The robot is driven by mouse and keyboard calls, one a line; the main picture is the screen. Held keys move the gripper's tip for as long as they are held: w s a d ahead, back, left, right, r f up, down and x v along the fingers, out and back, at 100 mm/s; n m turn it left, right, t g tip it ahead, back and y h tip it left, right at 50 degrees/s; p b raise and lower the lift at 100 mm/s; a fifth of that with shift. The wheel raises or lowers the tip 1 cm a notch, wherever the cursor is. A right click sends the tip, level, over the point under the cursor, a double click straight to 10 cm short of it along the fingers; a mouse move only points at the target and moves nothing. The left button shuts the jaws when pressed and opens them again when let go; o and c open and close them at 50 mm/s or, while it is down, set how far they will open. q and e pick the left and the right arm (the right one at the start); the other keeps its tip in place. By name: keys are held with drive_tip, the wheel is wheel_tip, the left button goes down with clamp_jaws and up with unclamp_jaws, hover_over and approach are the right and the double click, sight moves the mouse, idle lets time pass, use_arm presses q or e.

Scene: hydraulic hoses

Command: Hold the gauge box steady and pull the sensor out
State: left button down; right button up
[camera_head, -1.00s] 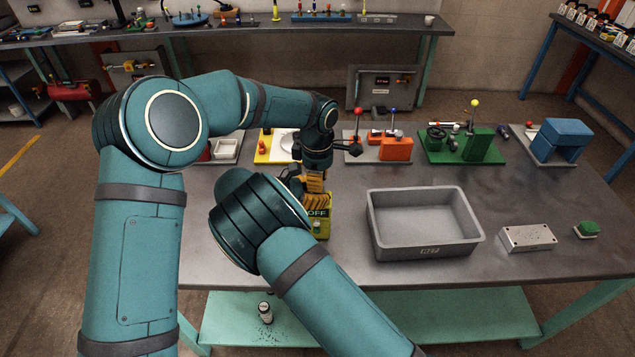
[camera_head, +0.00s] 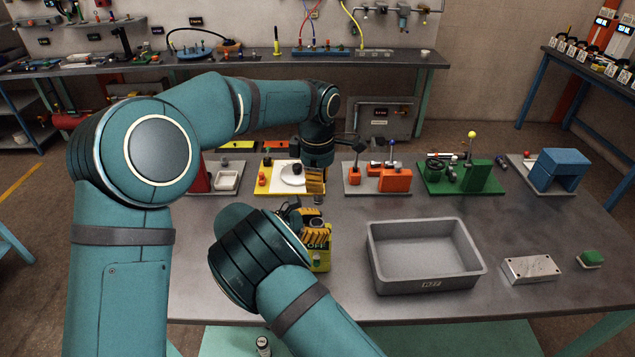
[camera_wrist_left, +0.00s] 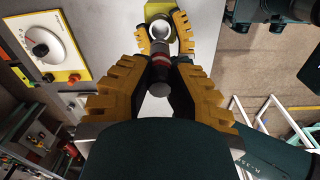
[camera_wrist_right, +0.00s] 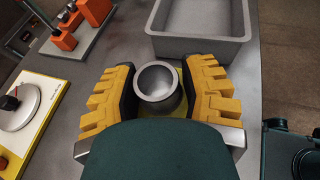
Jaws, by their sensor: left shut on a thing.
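The yellow-green gauge box (camera_head: 321,262) stands on the grey table, with "OFF" lettering and a metal socket (camera_wrist_right: 158,84) on top. The socket's round mouth is open and empty in the right wrist view. My right gripper (camera_head: 316,234) is shut around the socket, one finger on each side; it also shows in the left wrist view (camera_wrist_left: 160,30). My left gripper (camera_head: 315,181) is above it, shut on the sensor (camera_wrist_left: 158,58), a dark cylinder with a reddish band and grey end. The sensor's lower end (camera_head: 318,199) hangs clear above the box.
A grey bin (camera_head: 425,282) stands right of the gauge box, with a pale metal block (camera_head: 531,269) and a green-topped piece (camera_head: 590,258) farther right. Behind are a yellow dial panel (camera_head: 275,182), orange (camera_head: 393,178) and green (camera_head: 475,176) fixtures.

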drive_tip(key=shift+o, duration=0.7)
drive_tip(key=shift+s+f, duration=0.2)
drive_tip(key=shift+f, duration=0.15)
drive_tip(key=v, duration=0.7)
drive_tip(key=shift+a+r, duration=0.1)
drive_tip(key=shift+r, duration=0.3)
